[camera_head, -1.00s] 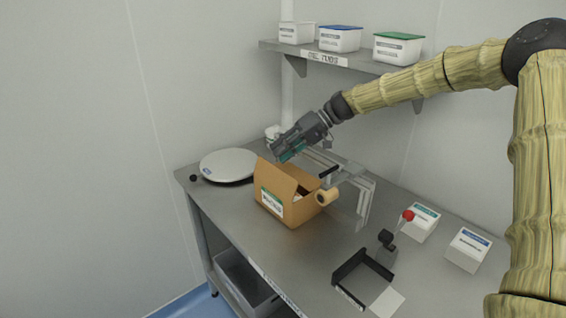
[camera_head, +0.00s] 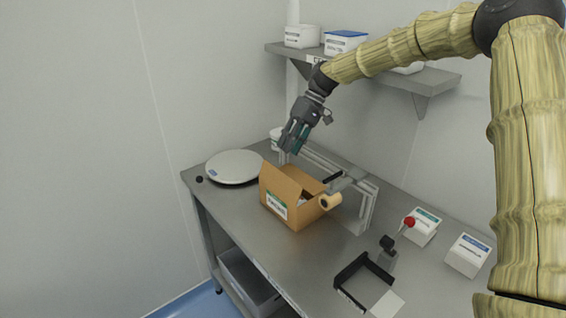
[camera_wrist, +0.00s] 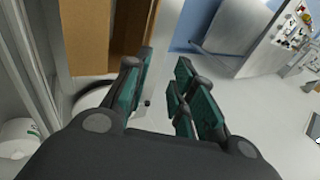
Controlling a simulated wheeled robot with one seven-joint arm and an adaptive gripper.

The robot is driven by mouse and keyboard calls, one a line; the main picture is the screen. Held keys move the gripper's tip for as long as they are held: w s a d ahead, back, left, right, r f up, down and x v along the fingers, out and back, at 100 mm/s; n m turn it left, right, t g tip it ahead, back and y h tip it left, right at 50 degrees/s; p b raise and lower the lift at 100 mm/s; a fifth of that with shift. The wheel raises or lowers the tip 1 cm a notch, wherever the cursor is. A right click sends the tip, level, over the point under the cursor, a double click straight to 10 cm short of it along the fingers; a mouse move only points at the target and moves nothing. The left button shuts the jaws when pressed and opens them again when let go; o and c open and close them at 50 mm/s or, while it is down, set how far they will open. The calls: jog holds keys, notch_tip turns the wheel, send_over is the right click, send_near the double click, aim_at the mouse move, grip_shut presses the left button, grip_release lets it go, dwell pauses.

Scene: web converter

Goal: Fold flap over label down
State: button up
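An open brown cardboard box (camera_head: 295,212) stands on the steel bench. It has a white label with a green band (camera_head: 277,206) on its near left side. A flap (camera_head: 279,185) stands up above the label side, tilted slightly outward. My gripper (camera_head: 289,150) hangs above and behind the box, fingers pointing down, clear of the flap. In the wrist view, the green-padded fingers of my gripper (camera_wrist: 160,95) are apart with nothing between them. Brown cardboard (camera_wrist: 88,35) shows at the wrist view's upper left, beyond the fingers; which panel it is cannot be told.
A metal frame (camera_head: 368,203) with a tape roll (camera_head: 331,202) stands at the box's right. A round scale (camera_head: 234,166) lies left. A shelf (camera_head: 440,82) holds tubs above.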

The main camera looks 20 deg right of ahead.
jog(key=r+h, duration=0.1)
jog(key=p, duration=0.4)
send_near(279, 182)
jog(key=x, duration=0.6)
jog(key=shift+w+g+h, duration=0.2)
jog(key=shift+g+h, duration=0.1)
jog(key=shift+h, duration=0.1)
jog(key=shift+a, duration=0.1)
grip_shut()
